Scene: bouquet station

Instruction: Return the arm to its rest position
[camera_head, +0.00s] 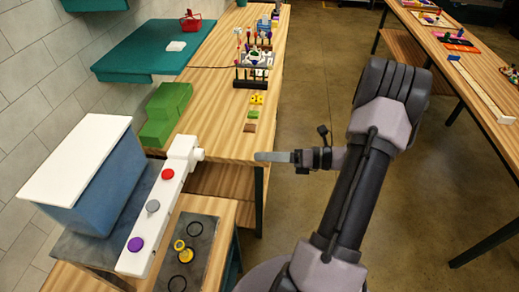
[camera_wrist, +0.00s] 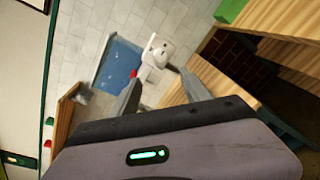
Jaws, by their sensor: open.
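My arm reaches up from the bottom of the head view and bends over at the top right. My gripper (camera_head: 258,157) points left, in the air by the front edge of the long wooden table (camera_head: 215,130). In the wrist view, the two fingers of my gripper (camera_wrist: 155,88) are spread apart with nothing between them. A white dispenser bar (camera_head: 152,220) with red, grey and purple knobs lies beyond the fingers, beside a blue box with a white lid (camera_head: 85,160). The bar's white end (camera_wrist: 158,50) also shows in the wrist view, apart from the fingers.
Green blocks (camera_head: 166,110) and a rack of flowers (camera_head: 254,65) stand on the long table. Yellow and black rings (camera_head: 180,250) lie on a grey mat below the bar. Another table (camera_head: 460,60) stands at the right. Open floor (camera_head: 310,90) lies between the tables.

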